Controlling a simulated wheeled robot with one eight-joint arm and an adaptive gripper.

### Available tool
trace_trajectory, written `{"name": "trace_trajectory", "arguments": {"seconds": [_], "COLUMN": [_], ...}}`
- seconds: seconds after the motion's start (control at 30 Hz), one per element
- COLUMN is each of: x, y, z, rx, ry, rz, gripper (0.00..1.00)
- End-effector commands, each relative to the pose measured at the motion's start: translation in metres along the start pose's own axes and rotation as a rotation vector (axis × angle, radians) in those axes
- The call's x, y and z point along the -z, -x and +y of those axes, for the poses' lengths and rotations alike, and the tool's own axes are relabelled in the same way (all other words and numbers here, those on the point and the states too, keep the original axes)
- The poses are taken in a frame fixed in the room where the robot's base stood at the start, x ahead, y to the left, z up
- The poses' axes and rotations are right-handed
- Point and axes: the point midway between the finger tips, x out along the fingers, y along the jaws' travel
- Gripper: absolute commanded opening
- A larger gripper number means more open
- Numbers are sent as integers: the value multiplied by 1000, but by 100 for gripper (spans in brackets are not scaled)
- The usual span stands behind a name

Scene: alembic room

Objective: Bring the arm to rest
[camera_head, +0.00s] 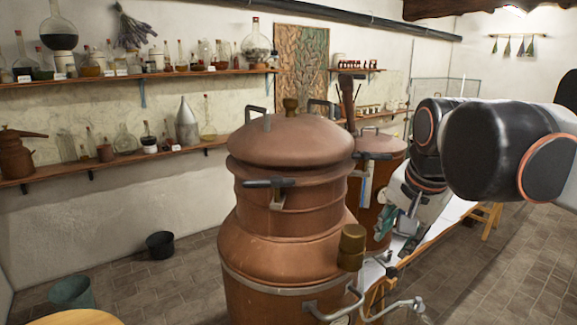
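My arm reaches in from the right edge, with its large dark rounded links raised in front of the white table. My gripper (400,238) hangs low at the end of the arm, pointing down just right of the big copper still (290,235). It is small and partly lost against the table and still parts behind it. I cannot tell whether its fingers are open or shut. A small teal patch (384,223) shows beside it, and I cannot tell whether it is held.
A second copper vessel (380,150) stands behind the still. A white table (447,222) runs back right. Wall shelves (130,76) hold glassware. A black bucket (160,244) and a green bucket (71,292) stand on the floor. Tiled floor is free at right.

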Motion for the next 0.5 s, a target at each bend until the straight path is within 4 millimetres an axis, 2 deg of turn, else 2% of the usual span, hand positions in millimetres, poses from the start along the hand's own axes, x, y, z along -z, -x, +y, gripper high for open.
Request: {"name": "trace_trajectory", "arguments": {"seconds": [0.03, 0.3, 0.4, 0.5], "x": [-22, -109, -134, -150], "y": [-30, -133, -164, -184], "z": [22, 108, 132, 148], "rx": [15, 78, 89, 94], "ry": [77, 522, 653, 745], "rz": [13, 106, 140, 165], "gripper": [33, 33, 33, 33]}}
